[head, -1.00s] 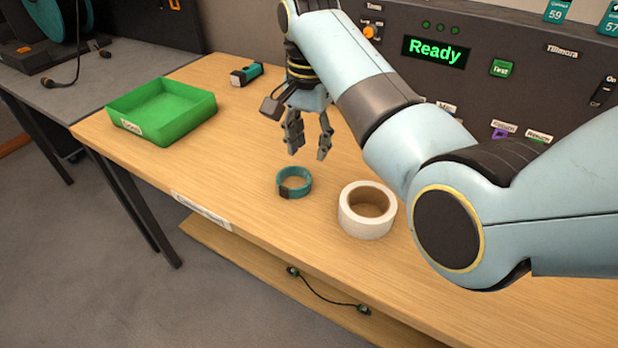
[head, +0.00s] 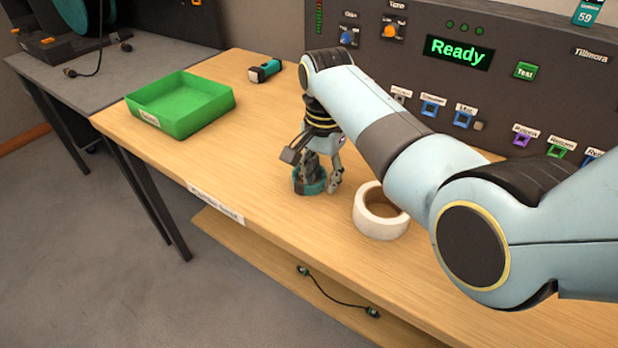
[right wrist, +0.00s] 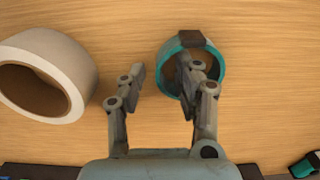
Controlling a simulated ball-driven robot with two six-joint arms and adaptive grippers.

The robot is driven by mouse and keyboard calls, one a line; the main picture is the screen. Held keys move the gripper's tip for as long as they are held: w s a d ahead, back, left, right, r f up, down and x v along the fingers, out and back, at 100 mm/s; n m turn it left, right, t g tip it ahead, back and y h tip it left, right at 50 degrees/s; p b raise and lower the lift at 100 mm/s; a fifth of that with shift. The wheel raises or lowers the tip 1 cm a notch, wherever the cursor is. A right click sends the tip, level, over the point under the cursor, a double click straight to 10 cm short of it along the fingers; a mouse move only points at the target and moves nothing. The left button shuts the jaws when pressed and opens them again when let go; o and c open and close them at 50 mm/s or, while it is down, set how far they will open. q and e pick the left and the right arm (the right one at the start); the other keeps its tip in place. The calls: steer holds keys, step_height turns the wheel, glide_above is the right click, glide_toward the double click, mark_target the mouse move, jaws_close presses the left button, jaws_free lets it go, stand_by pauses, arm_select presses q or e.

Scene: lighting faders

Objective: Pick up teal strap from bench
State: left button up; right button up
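The teal strap (head: 310,185) is a closed ring with a dark buckle and lies on the wooden bench (head: 270,225). It also shows in the right wrist view (right wrist: 217,60), buckle at the top. My right gripper (head: 317,184) is low over the strap, pointing down, and partly hides it. In the right wrist view my right gripper (right wrist: 160,75) is open: one finger is over the strap's opening, the other is outside its left side. The strap's left wall lies between the fingers, and neither finger clearly grips it. My left gripper is not in view.
A white tape roll (head: 380,212) stands close to the right of the strap. A green tray (head: 185,128) is at the bench's left end, with a teal-and-black device (head: 265,70) behind it. A control panel (head: 450,90) backs the bench. A cable lies on the lower shelf.

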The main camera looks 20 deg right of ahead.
jaws_close()
